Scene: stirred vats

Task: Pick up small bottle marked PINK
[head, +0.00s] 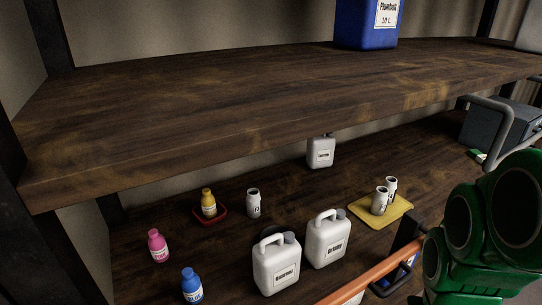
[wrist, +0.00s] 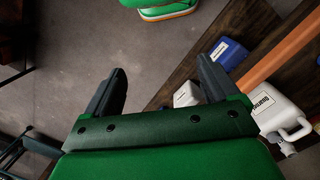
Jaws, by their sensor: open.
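The small pink bottle (head: 158,245) stands upright on the lower wooden shelf, at the left in the head view. Its white label is too small to read clearly. My gripper (wrist: 162,72) shows in the wrist view with its two dark fingers apart and nothing between them. Bare floor lies beyond the fingers. The pink bottle is not in the wrist view.
A blue bottle (head: 191,285) and a yellow bottle (head: 208,204) on a red tray (head: 223,212) stand near the pink one. White jugs (head: 276,266) stand right of them. The upper shelf (head: 250,95) overhangs behind. An orange rail (head: 375,272) runs along the right front.

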